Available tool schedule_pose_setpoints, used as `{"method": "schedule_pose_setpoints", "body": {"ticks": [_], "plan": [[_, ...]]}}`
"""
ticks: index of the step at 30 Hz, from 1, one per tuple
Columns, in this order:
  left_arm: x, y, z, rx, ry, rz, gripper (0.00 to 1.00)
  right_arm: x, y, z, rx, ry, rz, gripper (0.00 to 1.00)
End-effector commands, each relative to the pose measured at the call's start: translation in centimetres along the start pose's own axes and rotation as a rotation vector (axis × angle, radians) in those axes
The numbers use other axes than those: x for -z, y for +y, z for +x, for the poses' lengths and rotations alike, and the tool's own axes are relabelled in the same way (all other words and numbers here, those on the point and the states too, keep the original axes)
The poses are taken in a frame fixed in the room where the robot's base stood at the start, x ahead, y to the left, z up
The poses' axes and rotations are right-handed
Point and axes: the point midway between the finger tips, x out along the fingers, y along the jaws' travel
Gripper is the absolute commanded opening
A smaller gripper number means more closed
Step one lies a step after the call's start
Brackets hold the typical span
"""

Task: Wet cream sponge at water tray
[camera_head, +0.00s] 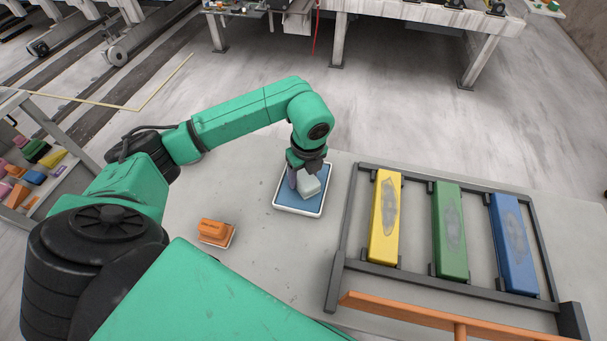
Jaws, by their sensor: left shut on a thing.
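The cream sponge (309,187) is a small pale block held in my left gripper (303,179). The gripper points down and is shut on the sponge. The water tray (284,205) is a white-rimmed square tray with a blue inside, on the grey slab left of the rack. The sponge is over the tray's inside; I cannot tell whether it touches the blue surface. The gripper and sponge hide part of the tray's middle. My right gripper is not in view.
An orange block (214,230) on a pale base sits on the slab left of the tray. A dark rack (345,236) at right holds yellow (380,245), green (449,262) and blue (526,278) bars with grey patches. An orange rail (400,312) crosses the front right.

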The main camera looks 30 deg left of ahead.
Motion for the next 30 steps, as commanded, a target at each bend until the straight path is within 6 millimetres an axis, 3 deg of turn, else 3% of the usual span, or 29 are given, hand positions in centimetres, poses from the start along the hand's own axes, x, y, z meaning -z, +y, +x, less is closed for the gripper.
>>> {"method": "schedule_pose_setpoints", "body": {"ticks": [4, 22, 30], "plan": [[0.0, 0.1, -0.6, -0.004, 0.002, 0.001, 0.17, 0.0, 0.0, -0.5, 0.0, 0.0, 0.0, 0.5], [-0.8, 0.0, -6.7, -0.001, 0.0, 0.0, 0.17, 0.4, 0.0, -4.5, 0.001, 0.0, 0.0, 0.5], [-0.8, 0.0, -6.9, -0.001, 0.001, 0.0, 0.17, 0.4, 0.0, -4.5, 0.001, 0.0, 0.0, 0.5]]}}
